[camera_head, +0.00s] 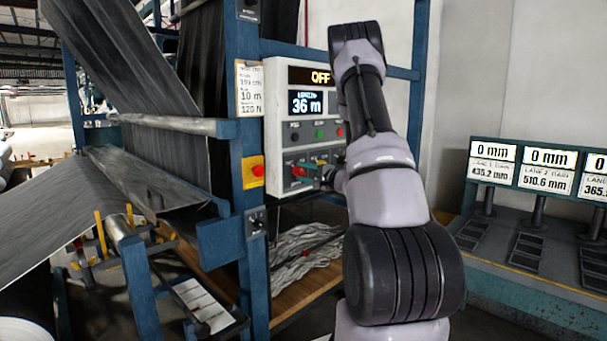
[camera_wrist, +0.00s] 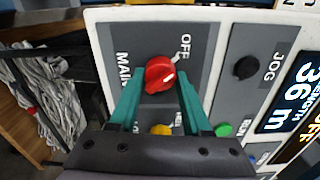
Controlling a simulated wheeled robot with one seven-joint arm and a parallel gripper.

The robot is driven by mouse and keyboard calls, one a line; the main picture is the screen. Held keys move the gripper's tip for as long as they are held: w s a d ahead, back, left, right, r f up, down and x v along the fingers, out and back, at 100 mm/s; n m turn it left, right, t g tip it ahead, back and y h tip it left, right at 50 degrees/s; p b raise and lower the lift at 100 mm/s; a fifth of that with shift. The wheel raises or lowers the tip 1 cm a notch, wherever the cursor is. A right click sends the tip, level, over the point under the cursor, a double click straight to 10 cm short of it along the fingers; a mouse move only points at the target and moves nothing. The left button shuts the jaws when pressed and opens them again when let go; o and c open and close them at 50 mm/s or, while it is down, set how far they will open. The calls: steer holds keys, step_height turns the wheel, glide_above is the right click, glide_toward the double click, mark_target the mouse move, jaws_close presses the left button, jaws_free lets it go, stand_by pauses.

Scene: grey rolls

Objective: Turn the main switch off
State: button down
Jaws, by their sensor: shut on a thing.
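The main switch is a red rotary knob (camera_wrist: 159,75) on a grey plate marked MAIN and OFF in the wrist view. A white mark shows on its face, on the side toward the right; the OFF label lies above and to the right of it. My gripper (camera_wrist: 158,90) has its two green fingers on either side of the knob, shut on it. In the head view the knob (camera_head: 298,171) sits low on the control panel (camera_head: 285,130), with my gripper (camera_head: 312,172) at it. The panel's top display (camera_head: 320,77) reads OFF.
Beside the knob are a black JOG selector (camera_wrist: 245,67), a green button (camera_wrist: 224,130) and a yellow button (camera_wrist: 161,129). A red emergency button (camera_head: 257,171) on a yellow box is left of the panel. A blue machine frame (camera_head: 243,60) stands close by on the left.

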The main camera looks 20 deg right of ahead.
steer(key=shift+f+n, duration=0.1)
steer(key=shift+n, duration=0.6)
steer(key=shift+c, duration=1.8)
jaws_free()
steer(key=v, duration=1.1)
steer(key=shift+a, duration=0.1)
